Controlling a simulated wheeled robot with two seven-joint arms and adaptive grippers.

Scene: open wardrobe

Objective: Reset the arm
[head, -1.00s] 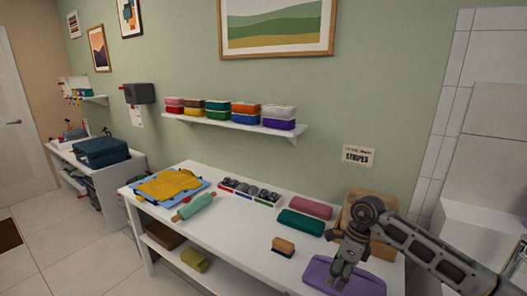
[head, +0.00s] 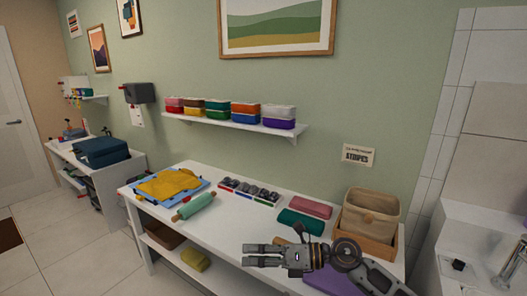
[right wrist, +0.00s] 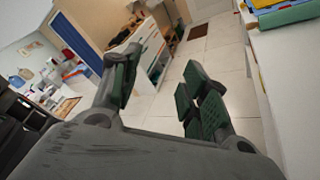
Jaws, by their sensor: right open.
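My right gripper (head: 264,256) is over the front of the white table in the head view, its fingers pointing left. It is open and empty. In the right wrist view its two green-padded fingers (right wrist: 158,95) stand apart, with floor and the table's side beyond them. My right arm comes in from the lower right and covers part of a purple folded item (head: 330,282). My left gripper is not in view.
The white table (head: 235,232) holds a yellow cloth (head: 168,186), a rolling pin (head: 194,206), a divided tray (head: 250,191), a green block (head: 301,222), a pink block (head: 311,207) and a beige bin (head: 371,214). A wall shelf (head: 235,122) carries several coloured containers.

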